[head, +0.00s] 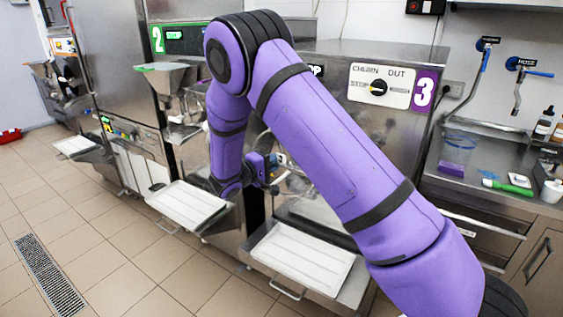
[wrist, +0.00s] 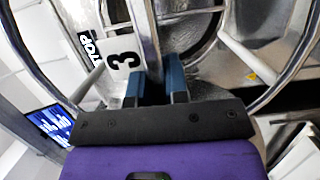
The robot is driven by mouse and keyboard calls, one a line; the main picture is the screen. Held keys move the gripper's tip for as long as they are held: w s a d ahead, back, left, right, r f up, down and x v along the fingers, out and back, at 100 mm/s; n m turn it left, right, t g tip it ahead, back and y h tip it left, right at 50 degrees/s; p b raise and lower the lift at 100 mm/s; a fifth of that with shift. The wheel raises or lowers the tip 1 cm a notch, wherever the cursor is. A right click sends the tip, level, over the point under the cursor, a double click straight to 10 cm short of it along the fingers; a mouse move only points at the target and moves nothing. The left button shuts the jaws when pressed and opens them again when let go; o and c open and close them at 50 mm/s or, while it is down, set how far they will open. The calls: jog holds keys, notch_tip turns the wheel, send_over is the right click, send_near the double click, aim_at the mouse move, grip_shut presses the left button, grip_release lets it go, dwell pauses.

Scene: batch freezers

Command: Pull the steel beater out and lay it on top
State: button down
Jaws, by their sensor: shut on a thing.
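My gripper (wrist: 155,82) shows in the wrist view as two blue fingers on a dark plate, with a narrow gap between them. It is shut on bright metal that I take to be the steel beater (wrist: 153,45), at the round front opening of a machine. In the head view my gripper (head: 268,170) is at the front of machine 3, partly hidden by my purple arm. The steel top (head: 375,50) of machine 3 is above the gripper.
A control panel (head: 379,86) with a black knob is on the front of machine 3. A white tray (head: 303,258) sits low before it, another white tray (head: 186,205) before machine 2. A steel counter (head: 480,190) with bottles and a beaker is at right.

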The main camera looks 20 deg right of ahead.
jog(key=shift+s+a, duration=0.35)
jog(key=shift+a, duration=0.2)
jog(key=shift+a+r, duration=0.15)
jog(key=shift+r, duration=0.05)
jog(key=shift+s, duration=0.1)
jog(key=s+a, duration=0.7)
jog(key=a, duration=0.4)
jog(key=s+a, duration=0.8)
jog(key=a, duration=0.3)
jog(key=shift+a, duration=0.2)
dwell(2.1)
